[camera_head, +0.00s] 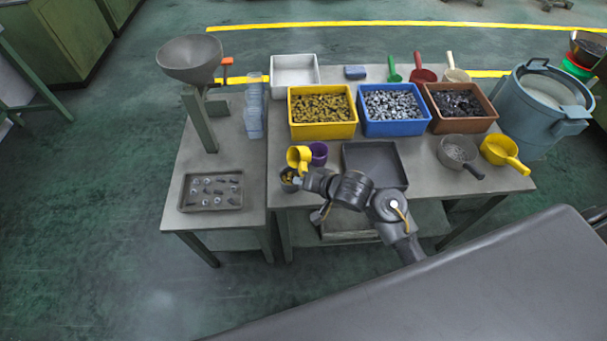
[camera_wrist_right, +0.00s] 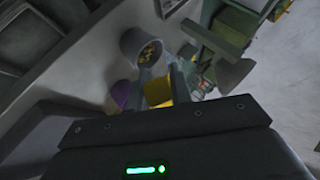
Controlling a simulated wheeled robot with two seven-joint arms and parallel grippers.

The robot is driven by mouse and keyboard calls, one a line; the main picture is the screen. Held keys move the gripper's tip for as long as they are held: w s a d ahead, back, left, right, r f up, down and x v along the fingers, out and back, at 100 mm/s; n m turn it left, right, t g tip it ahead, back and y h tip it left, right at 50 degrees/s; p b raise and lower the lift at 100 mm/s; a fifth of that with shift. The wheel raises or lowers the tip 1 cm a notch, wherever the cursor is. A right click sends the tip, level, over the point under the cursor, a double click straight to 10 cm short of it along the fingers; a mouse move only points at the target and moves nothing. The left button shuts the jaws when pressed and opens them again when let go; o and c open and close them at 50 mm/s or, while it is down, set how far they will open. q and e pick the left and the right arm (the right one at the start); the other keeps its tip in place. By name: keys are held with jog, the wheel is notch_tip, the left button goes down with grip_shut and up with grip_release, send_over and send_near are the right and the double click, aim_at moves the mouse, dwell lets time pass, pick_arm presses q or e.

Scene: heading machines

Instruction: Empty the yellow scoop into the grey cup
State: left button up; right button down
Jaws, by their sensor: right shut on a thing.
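The yellow scoop (camera_head: 299,155) is at the front left of the table, its bowl tipped on its side close above the grey cup. My right gripper (camera_head: 303,177) is shut on it; in the wrist view the yellow scoop (camera_wrist_right: 158,91) shows at the gripper (camera_wrist_right: 177,86). The grey cup (camera_head: 289,186) stands at the table's front left edge, partly behind the gripper. The grey cup also shows in the wrist view (camera_wrist_right: 130,42), with brass-coloured pieces inside. I cannot tell whether pieces remain in the scoop. My left gripper is not in view.
A purple cup (camera_head: 319,152) stands right beside the scoop. A dark tray (camera_head: 377,151) lies to its right. Yellow (camera_head: 323,131), blue (camera_head: 395,129) and brown (camera_head: 461,124) bins stand behind. Another yellow scoop (camera_head: 503,151) lies far right. A side table (camera_head: 229,165) adjoins on the left.

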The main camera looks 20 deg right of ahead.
jog(key=shift+w+d+r+m+y+p, duration=0.15)
jog(key=shift+d+r+m+y+p, duration=0.2)
jog(key=shift+r+p, duration=0.25)
jog(key=shift+d+m+y, duration=0.15)
jog(key=shift+m+y, duration=0.1)
jog(key=shift+y, duration=0.3)
jog(key=shift+w+d+f+m+y+b, duration=0.1)
jog(key=shift+d+m+y+b, duration=0.1)
jog(key=shift+m+y+b, duration=0.15)
jog(key=shift+d+m+y+b, duration=0.15)
jog(key=shift+m+y+b, duration=0.1)
jog(key=shift+y+b, duration=0.3)
pick_arm(q)
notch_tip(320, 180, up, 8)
jog(key=p, duration=0.7)
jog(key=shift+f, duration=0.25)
pick_arm(e)
jog(key=r+m+y, duration=0.1)
jog(key=d+r+m+y, duration=0.1)
jog(key=y, duration=0.1)
jog(key=r+m+y, duration=0.1)
jog(key=shift+w+d+r+m+y, duration=0.2)
jog(key=shift+w+m+y, duration=0.05)
jog(key=shift+m+y, duration=0.05)
jog(key=shift+d, duration=0.1)
